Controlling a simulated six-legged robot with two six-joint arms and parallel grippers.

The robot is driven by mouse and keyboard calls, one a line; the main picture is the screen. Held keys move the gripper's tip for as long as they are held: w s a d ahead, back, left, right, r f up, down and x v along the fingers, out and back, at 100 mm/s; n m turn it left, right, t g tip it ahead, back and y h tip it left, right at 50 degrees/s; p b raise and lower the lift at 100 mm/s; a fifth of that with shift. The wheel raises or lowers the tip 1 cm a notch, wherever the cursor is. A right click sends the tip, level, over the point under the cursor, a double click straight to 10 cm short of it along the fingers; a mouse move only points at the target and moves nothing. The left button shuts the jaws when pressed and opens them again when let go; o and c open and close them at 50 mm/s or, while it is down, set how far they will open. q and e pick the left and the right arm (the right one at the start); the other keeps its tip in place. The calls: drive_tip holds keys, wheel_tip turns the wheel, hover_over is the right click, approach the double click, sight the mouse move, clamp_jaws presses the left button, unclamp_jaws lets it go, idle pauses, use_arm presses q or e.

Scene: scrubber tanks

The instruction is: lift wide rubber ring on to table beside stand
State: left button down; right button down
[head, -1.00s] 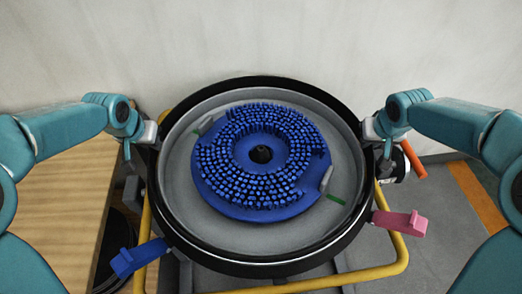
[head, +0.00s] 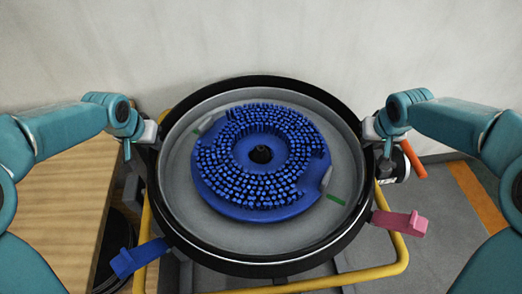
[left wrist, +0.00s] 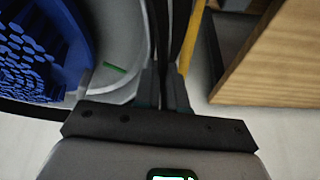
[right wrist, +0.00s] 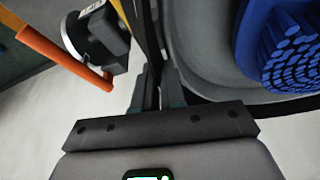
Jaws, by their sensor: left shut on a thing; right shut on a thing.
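The wide rubber ring (head: 252,268) is a black band around the grey round pan, with a blue brush disc inside it. My left gripper (head: 148,132) is at the ring's left side and my right gripper (head: 370,130) at its right side. In the left wrist view, my left gripper (left wrist: 163,82) is shut on the black band between its fingers. In the right wrist view, my right gripper (right wrist: 158,85) is likewise shut on the band. The wooden table (head: 65,200) stands at the left. I cannot make out the stand on it.
The blue bristled disc (head: 262,208) lies in the grey pan (head: 220,228). A blue lever (head: 137,258) and a pink lever (head: 400,222) stick out at the front. A yellow tube frame (head: 398,258) surrounds the tank. An orange handle (head: 413,160) is at the right. The wall is close behind.

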use_arm(q)
drive_tip(key=shift+r, duration=0.3)
use_arm(e)
drive_tip(key=shift+r, duration=0.3)
